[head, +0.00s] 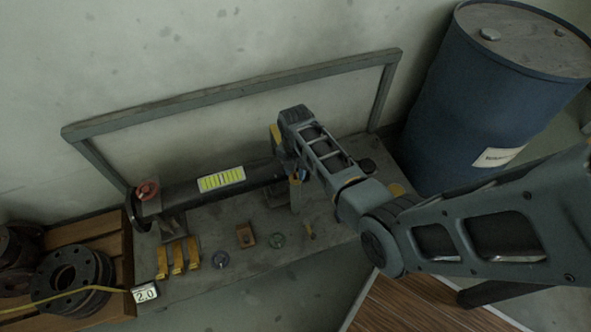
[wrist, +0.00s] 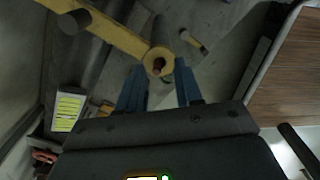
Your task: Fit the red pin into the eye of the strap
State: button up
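The yellow strap (wrist: 120,36) runs in from the upper left of the wrist view and ends in a round eye (wrist: 158,49). The red pin (wrist: 158,65) shows as a small dark red end within the eye's outline. I cannot tell how deep it sits. My gripper (wrist: 160,68) is open, with its blue fingers apart on either side of the eye's near edge and nothing clearly gripped between them. In the head view my gripper (head: 298,176) is at the right part of the dark pipe, where my arm hides most of the strap and the pin.
The dark pipe (head: 252,176) with a yellow-striped label lies along the bench (head: 205,285). A red handwheel (head: 147,190) is at its left end. Yellow brackets (head: 178,257) and small parts lie in front. A blue drum (head: 478,110) stands right, a wooden crate (head: 122,255) left.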

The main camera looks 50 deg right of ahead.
aim_at(295, 174)
notch_tip(295, 174, up, 12)
jog(key=p, duration=0.3)
jog(key=shift+p, duration=0.3)
jog(key=s+a+f+m+t+h, duration=0.1)
jog(key=s+a+m+t, duration=0.2)
jog(key=s+a+m, duration=0.4)
jog(key=s+a+f+m+t+h, duration=0.15)
jog(key=s+a+t, duration=0.3)
jog(key=s, duration=0.55)
jog(key=s+a+r+m+t, duration=0.2)
jog(key=s+a+r+m, duration=0.1)
jog(key=r, duration=0.6)
jog(key=s+a+r+m+t+y, duration=0.1)
jog(key=s+a+r+m+t, duration=0.2)
jog(key=s+r, duration=0.3)
jog(key=s+a+r+m+t+y, duration=0.1)
jog(key=s+a+r+m+t, duration=0.1)
jog(key=r, duration=1.1)
jog(key=s+a+m, duration=0.1)
jog(key=s+m, duration=0.1)
jog(key=m, duration=0.1)
jog(key=shift+s+a+m, duration=0.2)
jog(key=shift+s+m, duration=0.05)
jog(key=shift+m, duration=0.1)
jog(key=shift+r+y, duration=0.1)
jog(key=shift+y, duration=0.15)
